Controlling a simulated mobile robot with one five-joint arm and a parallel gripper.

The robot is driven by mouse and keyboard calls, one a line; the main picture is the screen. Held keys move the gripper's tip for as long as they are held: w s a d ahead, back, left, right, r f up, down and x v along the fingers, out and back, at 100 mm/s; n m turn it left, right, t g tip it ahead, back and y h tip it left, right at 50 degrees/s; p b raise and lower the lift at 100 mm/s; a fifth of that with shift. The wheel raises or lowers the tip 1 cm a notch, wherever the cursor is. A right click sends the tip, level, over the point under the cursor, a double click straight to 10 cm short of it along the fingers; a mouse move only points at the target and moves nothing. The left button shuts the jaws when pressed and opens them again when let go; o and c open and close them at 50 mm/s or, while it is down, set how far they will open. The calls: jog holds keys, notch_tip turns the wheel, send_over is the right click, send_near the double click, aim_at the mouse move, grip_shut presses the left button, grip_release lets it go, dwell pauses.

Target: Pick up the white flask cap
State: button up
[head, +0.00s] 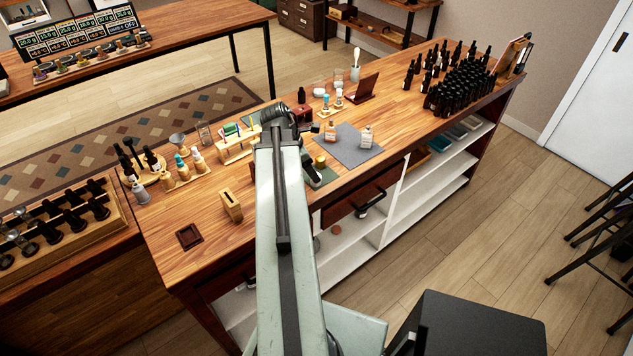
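I cannot single out the white flask cap for certain. Small bottles with pale tops stand in a wooden holder (183,181) on the left part of the bench. My gripper (309,127) is at the far end of my pale green arm, over the middle of the bench. Its fingers are too small and dark to tell whether they are open or shut.
The wooden bench (175,236) carries a small wooden block holder (231,206), a dark square tray (189,236) and a wooden rack (238,148). Many black dropper bottles (462,93) crowd its right end. The floor to the right is clear up to black stools (605,235).

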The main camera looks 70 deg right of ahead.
jog(key=b+x, duration=0.4)
jog(key=x, duration=0.1)
jog(key=shift+w+d+f, duration=0.1)
jog(key=shift+d, duration=0.1)
jog(key=shift+r, duration=0.2)
grip_shut()
